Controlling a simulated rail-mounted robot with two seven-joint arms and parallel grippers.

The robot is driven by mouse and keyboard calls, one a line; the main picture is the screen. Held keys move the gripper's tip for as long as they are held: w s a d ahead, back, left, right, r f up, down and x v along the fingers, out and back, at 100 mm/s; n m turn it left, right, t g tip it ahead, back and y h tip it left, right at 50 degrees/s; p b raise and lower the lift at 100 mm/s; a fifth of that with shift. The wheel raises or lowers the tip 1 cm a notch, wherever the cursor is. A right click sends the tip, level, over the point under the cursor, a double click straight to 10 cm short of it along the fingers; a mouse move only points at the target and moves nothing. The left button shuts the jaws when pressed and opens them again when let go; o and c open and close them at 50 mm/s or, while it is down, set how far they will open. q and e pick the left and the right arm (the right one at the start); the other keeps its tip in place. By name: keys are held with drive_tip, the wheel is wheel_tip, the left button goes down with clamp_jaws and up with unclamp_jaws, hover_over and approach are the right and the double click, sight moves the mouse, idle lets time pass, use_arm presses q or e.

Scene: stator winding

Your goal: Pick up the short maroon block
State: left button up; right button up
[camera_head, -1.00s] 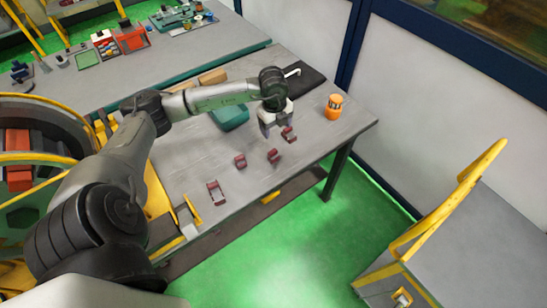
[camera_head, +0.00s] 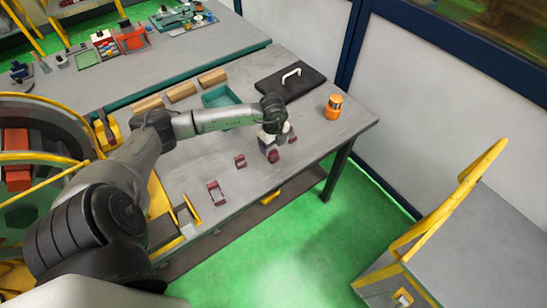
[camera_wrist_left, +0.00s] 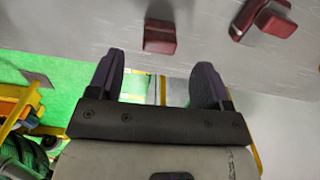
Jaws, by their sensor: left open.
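Several maroon blocks lie on the grey workbench. In the head view, one maroon block (camera_head: 240,161) is left of my left gripper (camera_head: 268,149), another (camera_head: 273,157) is right at its fingertips, and a third (camera_head: 291,138) is just to its right, partly hidden. I cannot tell for sure which is the short one. In the left wrist view, the open, empty fingers (camera_wrist_left: 157,82) point at the bench. A compact maroon block (camera_wrist_left: 160,37) lies beyond the gap between them, apart from both. Longer maroon pieces (camera_wrist_left: 268,18) lie at the upper right.
A maroon bracket-like piece (camera_head: 216,193) lies near the front edge of the workbench (camera_head: 205,165). An orange container (camera_head: 333,106) stands at the right end. A teal tray (camera_head: 220,96), a black case (camera_head: 290,80) and wooden blocks (camera_head: 181,91) are at the back.

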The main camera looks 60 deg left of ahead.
sight(274, 152)
use_arm(q)
drive_tip(key=shift+d+f, duration=0.1)
drive_tip(key=shift+f, duration=2.25)
drive_tip(key=shift+c, duration=0.4)
drive_tip(key=c, duration=1.2)
drive_tip(key=shift+r, duration=0.1)
clamp_jaws()
